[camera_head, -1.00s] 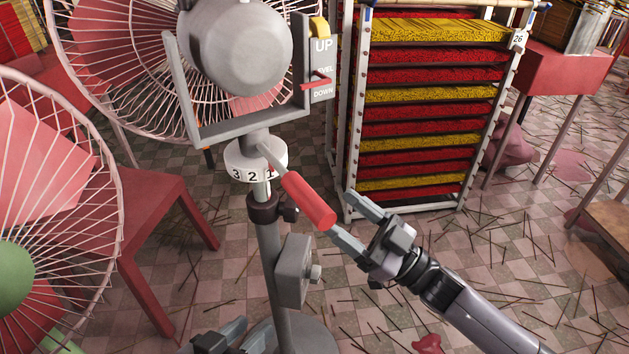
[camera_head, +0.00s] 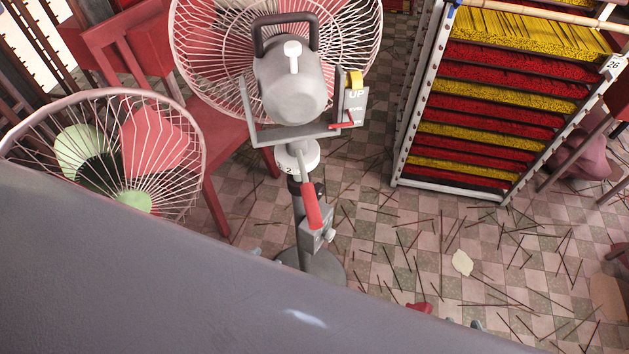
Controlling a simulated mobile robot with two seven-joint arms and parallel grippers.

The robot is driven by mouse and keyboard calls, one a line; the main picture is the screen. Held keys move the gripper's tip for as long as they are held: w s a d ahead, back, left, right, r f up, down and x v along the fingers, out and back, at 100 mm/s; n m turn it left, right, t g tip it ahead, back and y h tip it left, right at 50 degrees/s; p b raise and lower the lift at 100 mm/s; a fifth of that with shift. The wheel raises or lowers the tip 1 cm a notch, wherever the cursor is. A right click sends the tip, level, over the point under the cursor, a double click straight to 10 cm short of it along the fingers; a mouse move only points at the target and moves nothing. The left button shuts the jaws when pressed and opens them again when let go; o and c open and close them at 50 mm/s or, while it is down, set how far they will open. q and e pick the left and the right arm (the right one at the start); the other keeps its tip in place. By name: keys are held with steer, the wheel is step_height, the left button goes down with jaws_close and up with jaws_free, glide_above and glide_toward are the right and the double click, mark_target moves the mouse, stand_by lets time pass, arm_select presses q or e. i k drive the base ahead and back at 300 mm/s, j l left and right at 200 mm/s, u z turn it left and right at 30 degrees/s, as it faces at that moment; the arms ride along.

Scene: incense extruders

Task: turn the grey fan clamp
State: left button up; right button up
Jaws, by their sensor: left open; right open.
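The grey fan (camera_head: 290,85) stands with its back to me. Its dark handle is on top and its pink cage is behind. A lever with a red handle (camera_head: 311,206) hangs down from the white numbered collar (camera_head: 298,158), where a 2 shows. Below it on the post is a grey clamp block (camera_head: 313,236) with a light knob (camera_head: 331,235) on its right side, partly covered by the red handle. A yellow-tipped plate (camera_head: 354,104) marked UP carries a small red lever. A large grey link of mine covers the lower left. I can make out neither gripper.
A second fan (camera_head: 175,140) with a pink cage and a red chair (camera_head: 225,150) stand to the left. A rack of red and yellow incense trays (camera_head: 413,105) stands at the right. Sticks litter the tiled floor (camera_head: 400,240), otherwise open between fan and rack.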

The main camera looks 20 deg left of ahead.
mark_target(320, 187)
steer(key=i+l+u, duration=0.2)
steer(key=u, duration=0.3)
steer(key=i+l+u, duration=0.3)
steer(key=u, duration=0.2)
steer(key=i+l+u, duration=0.15)
steer(key=l+u, duration=0.35)
steer(key=i+l+u, duration=0.1)
steer(key=l+u, duration=0.2)
steer(key=u, duration=0.2)
steer(key=l+u, duration=1)
steer(key=k+l+u, duration=0.15)
steer(key=l+u, duration=0.15)
steer(key=u, duration=0.2)
steer(key=k+l+u, duration=0.2)
steer(key=l+u, duration=0.15)
steer(key=u, duration=0.15)
